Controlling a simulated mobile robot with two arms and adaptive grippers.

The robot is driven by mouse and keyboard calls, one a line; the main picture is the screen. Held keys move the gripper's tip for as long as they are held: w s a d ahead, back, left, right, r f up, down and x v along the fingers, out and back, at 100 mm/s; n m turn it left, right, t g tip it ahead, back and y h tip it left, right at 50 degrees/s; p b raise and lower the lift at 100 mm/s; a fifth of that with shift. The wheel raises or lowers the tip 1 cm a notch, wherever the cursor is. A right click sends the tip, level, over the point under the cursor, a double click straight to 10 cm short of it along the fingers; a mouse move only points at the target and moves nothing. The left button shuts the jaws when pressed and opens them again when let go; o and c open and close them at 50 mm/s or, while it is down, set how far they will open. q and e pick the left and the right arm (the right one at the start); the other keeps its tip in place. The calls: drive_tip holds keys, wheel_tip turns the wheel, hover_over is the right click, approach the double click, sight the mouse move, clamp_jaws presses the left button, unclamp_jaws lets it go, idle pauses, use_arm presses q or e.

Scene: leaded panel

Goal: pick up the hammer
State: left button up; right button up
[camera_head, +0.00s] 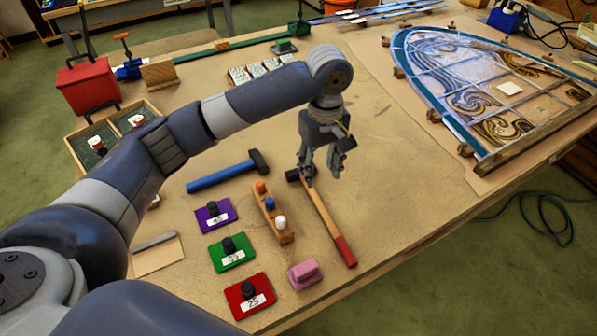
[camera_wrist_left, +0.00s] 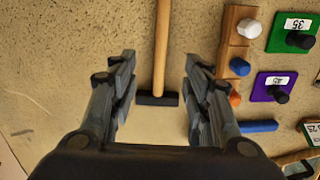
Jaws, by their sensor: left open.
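A hammer with a wooden handle and red grip end (camera_head: 328,222) lies on the table, its dark head at the far end. My left gripper (camera_head: 320,172) points down over the head end, open and empty. In the left wrist view the handle (camera_wrist_left: 162,45) runs between the two spread fingers (camera_wrist_left: 158,62), and the black head lies across below it. No finger visibly touches the hammer; the exact height above it is hard to tell. A second, blue-handled hammer-like tool (camera_head: 222,177) with a black head lies to the left. My right gripper is not in view.
A wooden block with coloured knobs (camera_head: 272,215) stands close left of the hammer. Purple (camera_head: 215,216), green (camera_head: 231,252) and red (camera_head: 250,296) knobbed plates and a pink block (camera_head: 304,274) lie nearby. A leaded panel (camera_head: 490,95) fills the right. Table between is clear.

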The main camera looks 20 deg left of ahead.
sight(317, 199)
use_arm(q)
wheel_tip(317, 199, down, 2)
drive_tip(key=shift+s+f, duration=0.1)
drive_tip(key=shift+s, duration=0.05)
drive_tip(key=f, duration=0.2)
drive_tip(key=shift+s+d+f+p, duration=0.15)
drive_tip(key=shift+d+f+p, duration=0.2)
drive_tip(key=shift+d+p, duration=0.05)
drive_tip(key=shift+a+f, duration=0.15)
drive_tip(key=shift+f, duration=0.15)
drive_tip(key=f, duration=0.1)
drive_tip(key=f+p, duration=0.1)
drive_tip(key=f, duration=0.2)
drive_tip(key=shift+a+f+p, duration=0.2)
drive_tip(key=shift+a+p, duration=0.1)
drive_tip(key=shift+p, duration=0.05)
drive_tip(key=shift+w+f, duration=0.2)
drive_tip(key=shift+f, duration=0.1)
drive_tip(key=shift+c, duration=1.1)
clamp_jaws()
drive_tip(key=shift+r, duration=0.1)
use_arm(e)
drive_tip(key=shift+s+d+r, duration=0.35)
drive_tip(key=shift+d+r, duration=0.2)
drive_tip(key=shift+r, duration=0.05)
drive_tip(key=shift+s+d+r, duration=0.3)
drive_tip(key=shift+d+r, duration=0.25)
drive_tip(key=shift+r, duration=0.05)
